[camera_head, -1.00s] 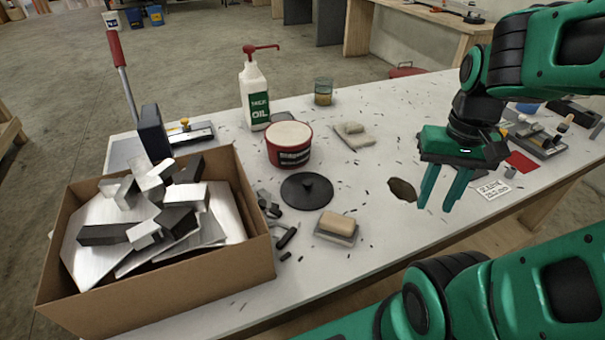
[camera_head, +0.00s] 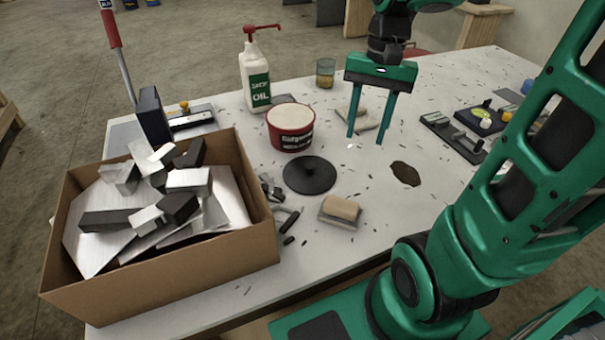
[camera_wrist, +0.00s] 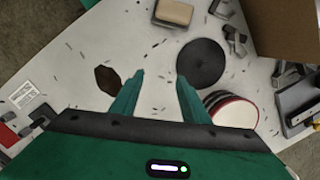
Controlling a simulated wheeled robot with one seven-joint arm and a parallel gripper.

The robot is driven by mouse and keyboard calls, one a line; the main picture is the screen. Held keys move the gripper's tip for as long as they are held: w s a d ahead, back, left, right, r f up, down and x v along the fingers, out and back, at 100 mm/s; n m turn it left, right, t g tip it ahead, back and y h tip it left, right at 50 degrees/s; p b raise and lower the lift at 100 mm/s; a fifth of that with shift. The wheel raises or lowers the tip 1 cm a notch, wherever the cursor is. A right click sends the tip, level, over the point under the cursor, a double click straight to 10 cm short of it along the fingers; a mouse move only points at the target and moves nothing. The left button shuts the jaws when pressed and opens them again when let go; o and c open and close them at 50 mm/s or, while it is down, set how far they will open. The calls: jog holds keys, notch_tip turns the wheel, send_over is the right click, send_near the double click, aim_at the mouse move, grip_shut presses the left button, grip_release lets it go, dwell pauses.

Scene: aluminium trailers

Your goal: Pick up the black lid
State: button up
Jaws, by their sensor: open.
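In the wrist view the lid (camera_wrist: 201,62) shows whole, ahead of the fingertips and a little to the right. My gripper (camera_head: 365,140) is open and empty, with its green fingers pointing down. It is above the table, behind and to the right of the lid, and apart from it. In the wrist view my gripper (camera_wrist: 160,78) has clear space between its fingers.
The red tub (camera_head: 291,138) stands just behind the lid. A cardboard box (camera_head: 175,285) of metal offcuts is at left. An oil bottle (camera_head: 256,85) and glass jar (camera_head: 325,73) stand behind. Small metal pieces lie left of the lid.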

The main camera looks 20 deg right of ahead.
jog(key=m+g, duration=0.1)
send_near(310, 165)
notch_tip(310, 165, down, 3)
jog(key=shift+w+r+y, duration=0.1)
jog(key=shift+r+y, duration=0.05)
jog(key=shift+y, duration=0.25)
jog(key=shift+s+x, duration=0.1)
jog(key=shift+x, duration=1.35)
jog(key=shift+s+x, duration=0.15)
jog(key=shift+x, duration=1.25)
jog(key=shift+d, duration=0.1)
grip_shut()
